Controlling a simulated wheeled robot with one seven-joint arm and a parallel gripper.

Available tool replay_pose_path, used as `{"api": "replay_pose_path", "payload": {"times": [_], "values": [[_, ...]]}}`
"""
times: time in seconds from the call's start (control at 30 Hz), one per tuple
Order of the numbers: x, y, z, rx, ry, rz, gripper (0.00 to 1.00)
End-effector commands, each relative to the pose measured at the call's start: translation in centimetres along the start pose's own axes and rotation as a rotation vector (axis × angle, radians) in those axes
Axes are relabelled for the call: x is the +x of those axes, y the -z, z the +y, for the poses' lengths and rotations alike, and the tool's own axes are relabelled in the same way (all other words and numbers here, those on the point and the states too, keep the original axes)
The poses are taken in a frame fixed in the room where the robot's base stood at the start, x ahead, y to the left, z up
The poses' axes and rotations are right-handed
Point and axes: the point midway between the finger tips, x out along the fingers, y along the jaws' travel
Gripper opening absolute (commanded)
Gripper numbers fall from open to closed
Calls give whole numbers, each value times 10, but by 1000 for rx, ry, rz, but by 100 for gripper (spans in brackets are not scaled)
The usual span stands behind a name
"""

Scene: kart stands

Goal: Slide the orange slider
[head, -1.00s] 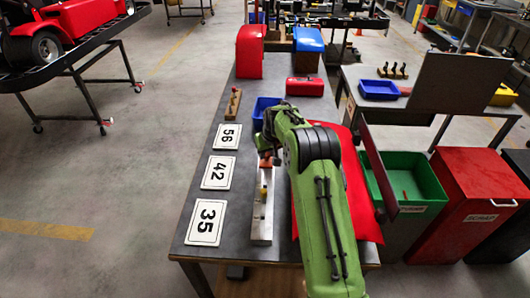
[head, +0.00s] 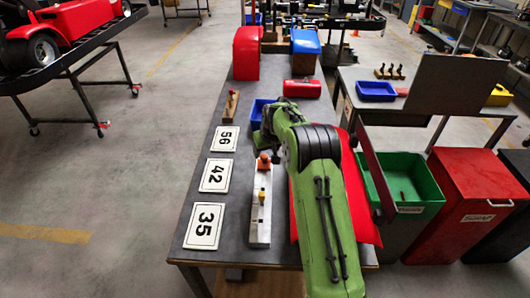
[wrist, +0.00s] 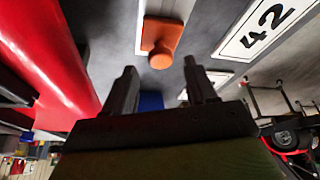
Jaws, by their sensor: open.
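The orange slider (head: 263,162) sits at the far end of a grey metal rail (head: 260,222) on the dark table. A small yellow knob (head: 261,197) stands nearer on the same rail. In the wrist view the orange slider (wrist: 163,38) shows a flat plate with a rounded knob. My gripper (wrist: 160,74) is open and empty, its two dark fingers apart. The slider's knob appears between and just beyond the fingertips; I cannot tell whether they touch. In the head view my green arm hides most of the gripper.
Number cards 56 (head: 224,139), 42 (head: 215,176) and 35 (head: 204,226) lie left of the rail. A blue bin (head: 258,108) stands behind the slider. A red sheet (head: 366,215) lies right, partly under my arm. A wooden block with a red knob (head: 230,106) stands back left.

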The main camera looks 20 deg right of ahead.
Motion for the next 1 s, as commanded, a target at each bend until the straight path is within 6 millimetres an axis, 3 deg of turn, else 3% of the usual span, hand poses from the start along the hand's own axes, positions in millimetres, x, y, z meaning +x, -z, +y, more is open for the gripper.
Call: {"api": "replay_pose_path", "payload": {"times": [0.03,0.2,0.43,0.6,1.0], "values": [[-17,2,0,0,-1,5,56],[-67,2,0,-1,-1,5,56],[-121,2,1,1,-2,5,56],[-136,1,0,1,-1,3,56],[-136,1,0,1,-1,3,56]]}}
